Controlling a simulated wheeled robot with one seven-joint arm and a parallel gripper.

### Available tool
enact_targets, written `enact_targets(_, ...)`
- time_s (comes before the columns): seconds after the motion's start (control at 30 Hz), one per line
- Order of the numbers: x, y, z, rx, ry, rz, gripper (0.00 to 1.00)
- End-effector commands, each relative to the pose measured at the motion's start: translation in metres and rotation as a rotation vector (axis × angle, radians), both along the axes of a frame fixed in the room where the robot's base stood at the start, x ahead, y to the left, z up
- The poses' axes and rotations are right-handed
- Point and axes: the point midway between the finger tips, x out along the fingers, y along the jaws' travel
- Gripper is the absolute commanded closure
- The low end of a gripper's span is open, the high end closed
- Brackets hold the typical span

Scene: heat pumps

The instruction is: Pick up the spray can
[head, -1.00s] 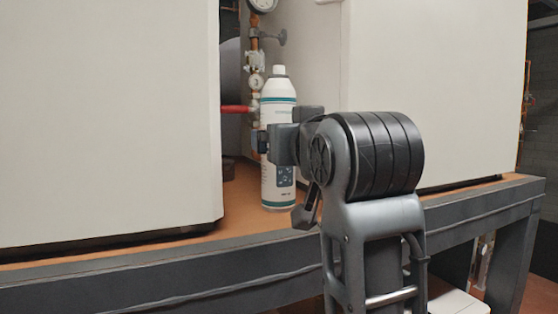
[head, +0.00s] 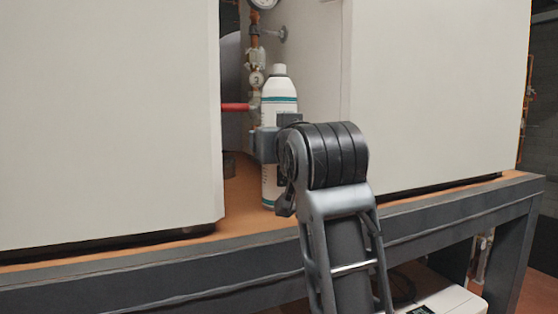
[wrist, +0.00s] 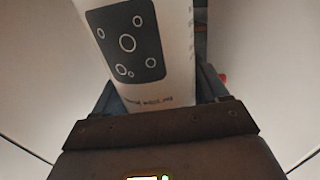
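The spray can (head: 279,88) is white with a teal band and a dark label. It stands upright on the orange-brown bench top, between two large pale cabinets. My gripper (head: 275,143) is at the can's middle height, its fingers on either side of it. In the wrist view the can (wrist: 172,55) fills the space between the fingers of my gripper (wrist: 160,95), with its dark label facing the camera. I cannot tell whether both fingers press on it. My wrist hides part of the can's lower right side.
Pale cabinets stand close at left (head: 105,120) and right (head: 435,95), leaving a narrow gap. Behind the can are copper piping with gauges (head: 257,78) and a red handle (head: 236,107).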

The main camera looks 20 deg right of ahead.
Motion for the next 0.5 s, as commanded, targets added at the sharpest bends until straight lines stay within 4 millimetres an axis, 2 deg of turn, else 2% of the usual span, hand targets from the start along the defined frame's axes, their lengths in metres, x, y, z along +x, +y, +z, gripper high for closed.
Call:
enact_targets(0.07,-0.0001,0.0000,0.0001,0.000,0.000,0.000,0.35)
enact_targets(0.5,-0.0002,-0.0001,0.0001,0.000,0.000,0.000,0.77)
